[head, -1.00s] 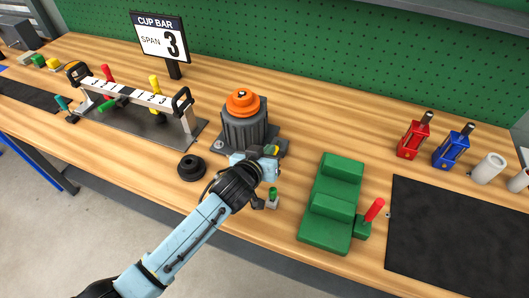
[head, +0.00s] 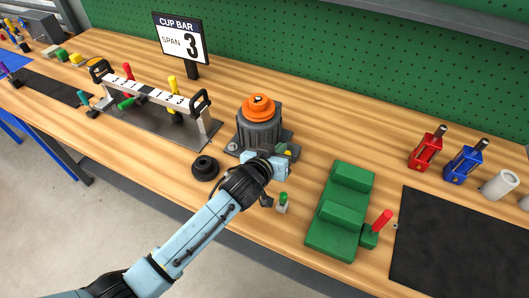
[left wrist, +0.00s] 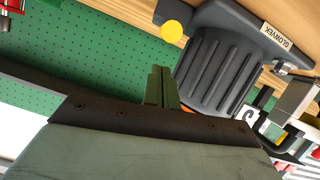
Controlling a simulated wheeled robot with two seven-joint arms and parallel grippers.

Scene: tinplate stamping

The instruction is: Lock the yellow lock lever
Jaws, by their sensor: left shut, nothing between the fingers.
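A yellow upright lever (head: 173,85) stands behind the white numbered bar on the dark plate at left. A round yellow knob (left wrist: 172,31) shows at the grey base of the ribbed housing (left wrist: 212,70) in the left wrist view. I cannot tell which is the lock lever. In the head view the housing (head: 258,132) carries an orange stepped top (head: 259,107). My left gripper (head: 284,149) is at the housing's front right base, apart from the upright lever. Its green fingers (left wrist: 162,88) are shut and empty. Whether they touch the housing is unclear. My right gripper is out of view.
A black ring (head: 205,167) and a small green-topped part (head: 282,203) lie near my left arm. A green block fixture (head: 338,210) with a red handle stands to the right. Red (head: 426,148) and blue (head: 466,163) clamps stand farther right.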

